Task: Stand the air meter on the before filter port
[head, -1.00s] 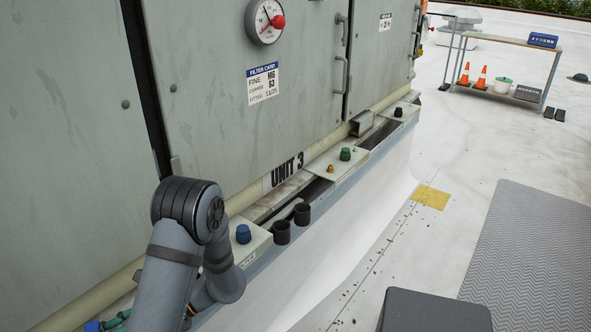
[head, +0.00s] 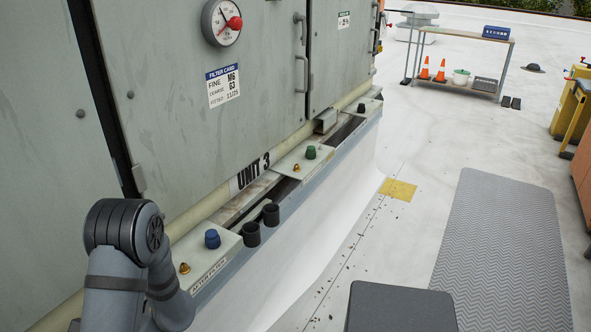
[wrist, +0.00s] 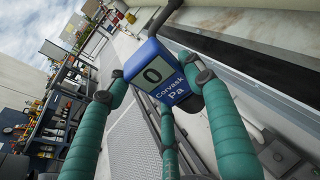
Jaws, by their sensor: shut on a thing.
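My gripper (wrist: 162,84) shows in the wrist view, its teal fingers shut on the air meter (wrist: 170,88). The meter is a blue box with a pale display reading 0 and the words Corvask Pa; it looks a little tilted. My gripper and the meter are out of the head view. In the head view, one ledge plate labelled AFTER FILTER has a brass fitting (head: 184,268) and a blue cap (head: 212,238). A plate farther along has another brass fitting (head: 297,167) and a green cap (head: 311,152). I cannot read a before filter label.
Two black cups (head: 251,234) are fixed at the ledge edge between the plates. The grey cabinet (head: 170,130) with a round gauge (head: 222,21) rises behind. A grey mat (head: 505,245) lies right. A workbench (head: 460,38) stands far back. Open white roof lies between.

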